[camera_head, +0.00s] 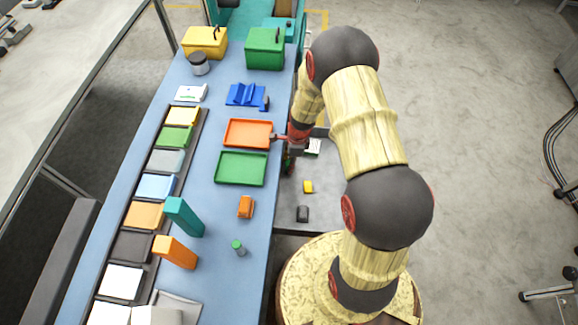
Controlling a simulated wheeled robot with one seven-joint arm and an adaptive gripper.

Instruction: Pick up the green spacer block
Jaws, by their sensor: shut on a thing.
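My gripper (290,158) is just off the right edge of the blue bench, beside the orange tray, above a lower grey surface. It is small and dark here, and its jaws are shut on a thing. A little green shows at the jaws, which fits the green spacer block, but my gripper mostly hides it and its shape cannot be made out. I see no other loose plain green block on the bench.
On the blue bench (222,200) are an orange tray (248,133), a green tray (240,169), a blue rack (246,95) and a green-capped bottle (239,248). A yellow block (308,187) and a dark block (302,213) lie on the lower grey surface (325,180).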

